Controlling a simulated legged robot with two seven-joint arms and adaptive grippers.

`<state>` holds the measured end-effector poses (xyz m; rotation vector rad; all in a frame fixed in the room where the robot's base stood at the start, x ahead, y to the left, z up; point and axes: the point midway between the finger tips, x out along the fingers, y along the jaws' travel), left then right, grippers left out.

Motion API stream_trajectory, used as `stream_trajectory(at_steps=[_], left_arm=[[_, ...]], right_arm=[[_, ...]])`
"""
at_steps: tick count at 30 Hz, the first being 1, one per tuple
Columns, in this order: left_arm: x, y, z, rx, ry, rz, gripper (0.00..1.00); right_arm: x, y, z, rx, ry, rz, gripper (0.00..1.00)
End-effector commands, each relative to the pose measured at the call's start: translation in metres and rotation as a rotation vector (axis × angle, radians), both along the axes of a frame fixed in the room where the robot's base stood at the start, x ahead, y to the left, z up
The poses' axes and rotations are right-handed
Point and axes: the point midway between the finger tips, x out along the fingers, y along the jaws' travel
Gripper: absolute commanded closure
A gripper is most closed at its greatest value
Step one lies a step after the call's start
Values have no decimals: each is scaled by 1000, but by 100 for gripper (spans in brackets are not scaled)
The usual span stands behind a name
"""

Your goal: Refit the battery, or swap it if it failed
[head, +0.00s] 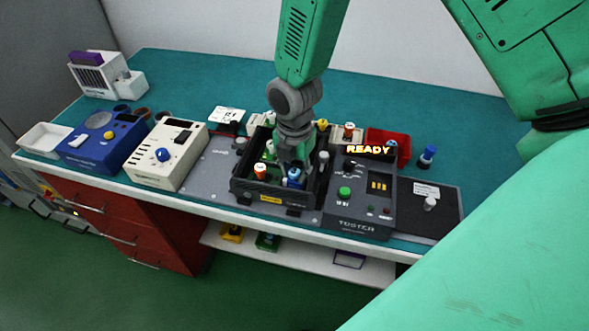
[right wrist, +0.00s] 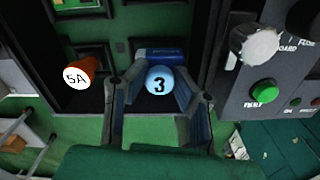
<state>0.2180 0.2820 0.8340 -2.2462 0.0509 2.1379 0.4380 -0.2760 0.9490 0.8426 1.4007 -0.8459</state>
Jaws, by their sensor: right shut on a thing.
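A blue battery (head: 294,177) with a "3" on its pale top stands in the black rack (head: 281,207); it also shows in the right wrist view (right wrist: 160,80). My right gripper (head: 292,166) reaches down into the rack from above, its fingers on both sides of the battery and shut on it. The battery's lower part is hidden. An orange piece marked "5A" (right wrist: 78,76) stands beside it in the rack. The dark tester (head: 362,205) is to the right, with a lit "READY" sign (head: 369,151) above it. My left gripper is not in view.
The tester has a green button (head: 345,193) and a slot panel. A red bin (head: 388,146) and a blue-capped battery (head: 427,156) stand behind and right. A cream device (head: 168,155) and a blue device (head: 101,144) stand left. The back of the teal bench is mostly clear.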

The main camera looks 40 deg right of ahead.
Motion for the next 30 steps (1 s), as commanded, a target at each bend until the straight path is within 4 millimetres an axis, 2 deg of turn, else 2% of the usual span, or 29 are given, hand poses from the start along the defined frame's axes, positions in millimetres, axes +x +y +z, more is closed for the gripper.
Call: stream_trajectory(at_steps=[30], left_arm=[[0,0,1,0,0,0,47]], right_arm=[[1,3,-6,1,-2,0,100]])
